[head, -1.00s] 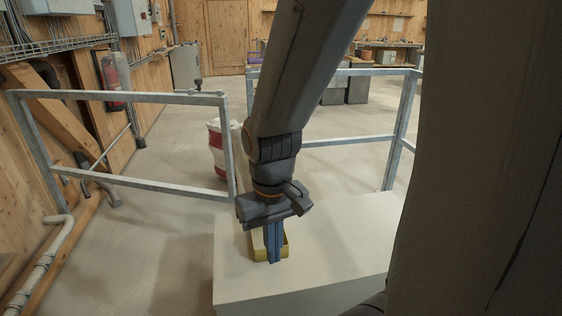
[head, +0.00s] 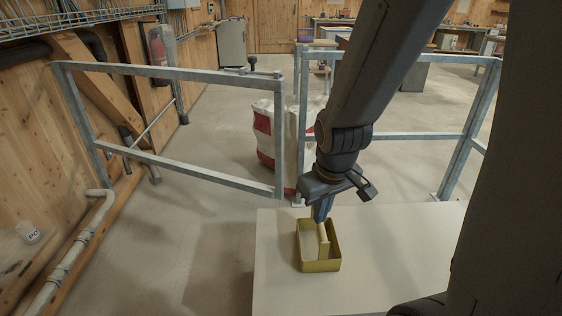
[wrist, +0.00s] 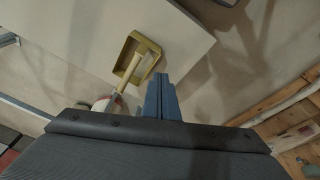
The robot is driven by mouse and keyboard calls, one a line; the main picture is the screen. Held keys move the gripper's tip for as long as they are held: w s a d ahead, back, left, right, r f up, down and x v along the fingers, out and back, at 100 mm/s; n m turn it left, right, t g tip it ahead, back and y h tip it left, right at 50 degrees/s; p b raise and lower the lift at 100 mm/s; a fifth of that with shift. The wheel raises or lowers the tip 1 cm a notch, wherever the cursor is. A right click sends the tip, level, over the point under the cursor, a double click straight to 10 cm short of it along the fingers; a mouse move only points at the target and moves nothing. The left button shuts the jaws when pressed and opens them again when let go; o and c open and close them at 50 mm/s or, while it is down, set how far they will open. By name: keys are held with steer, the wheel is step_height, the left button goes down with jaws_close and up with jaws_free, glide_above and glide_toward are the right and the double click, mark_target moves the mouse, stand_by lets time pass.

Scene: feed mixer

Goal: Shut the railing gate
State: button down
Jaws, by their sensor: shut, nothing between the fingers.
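The railing gate (head: 180,172) is a grey metal frame on the left in the head view. Its left end is by the wooden wall. A narrow gap shows between its right upright and the post (head: 301,130) of the fixed railing; I cannot tell how far apart they are in depth. My gripper (head: 322,212) points down to the right of that post, over the far part of a pale worktop, apart from the gate. Its blue fingers are together and empty. They also show in the wrist view (wrist: 161,97), where the gate cannot be clearly made out.
A yellow open box (head: 320,266) with a pale handle-like piece stands on the pale worktop (head: 400,260), close by my fingers. A red and white sack (head: 264,135) stands behind the gate. White pipes (head: 75,245) run along the left wall. The floor before the gate is clear.

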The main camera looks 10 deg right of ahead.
steer(key=w+d+f+n+t+b, duration=0.1)
steer(key=w+f+n+t+b, duration=0.2)
steer(key=w, duration=0.5)
steer(key=w+f+n+t+b, duration=0.25)
steer(key=w+f+n, duration=0.2)
steer(key=w, duration=0.35)
steer(key=n+t+y+b, duration=0.3)
steer(key=n+t+b, duration=0.3)
steer(key=n+t, duration=0.4)
glide_toward(278, 154)
steer(key=w+a, duration=0.2)
steer(key=a, duration=0.1)
steer(key=shift+w+d+r, duration=0.1)
steer(key=shift+w+d, duration=0.5)
steer(key=shift+w, duration=0.2)
steer(key=shift+w+d+r, duration=0.1)
steer(key=shift+w+d, duration=0.5)
steer(key=shift+w, duration=0.25)
